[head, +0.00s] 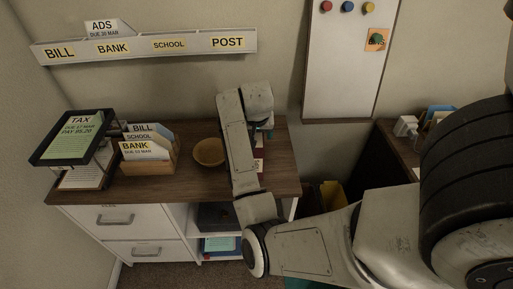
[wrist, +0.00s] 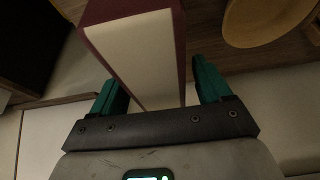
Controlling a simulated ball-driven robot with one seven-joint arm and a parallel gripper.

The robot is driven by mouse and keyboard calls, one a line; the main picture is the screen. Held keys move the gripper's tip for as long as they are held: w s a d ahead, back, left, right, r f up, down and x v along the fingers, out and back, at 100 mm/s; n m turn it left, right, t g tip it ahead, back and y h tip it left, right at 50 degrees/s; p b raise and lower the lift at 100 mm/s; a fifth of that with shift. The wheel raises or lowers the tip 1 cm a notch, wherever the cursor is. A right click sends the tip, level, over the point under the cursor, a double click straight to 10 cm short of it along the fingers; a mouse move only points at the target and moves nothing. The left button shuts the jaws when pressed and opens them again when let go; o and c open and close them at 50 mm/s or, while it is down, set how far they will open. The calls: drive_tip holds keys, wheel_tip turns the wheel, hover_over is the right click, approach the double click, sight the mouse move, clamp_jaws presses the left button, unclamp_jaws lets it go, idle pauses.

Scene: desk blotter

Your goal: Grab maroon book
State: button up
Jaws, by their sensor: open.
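The maroon book (wrist: 181,45) stands in the wrist view with its pale page edge facing the camera and its cover along the top and right. My gripper (wrist: 155,78) is open, with one teal finger on each side of the book's near end. The fingers look apart from the covers, with a small gap, and the book is not clamped. In the head view my arm covers most of the book, and only a maroon sliver (head: 262,142) shows beside the wrist.
A wooden bowl (head: 209,152) sits left of my arm on the dark wood cabinet top (head: 190,187). A letter holder (head: 150,165) and a tray stand (head: 72,140) are farther left. A whiteboard (head: 345,70) hangs on the wall, with a dark gap below it right of the cabinet.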

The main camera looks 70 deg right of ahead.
drive_tip(key=shift+x, duration=1)
clamp_jaws()
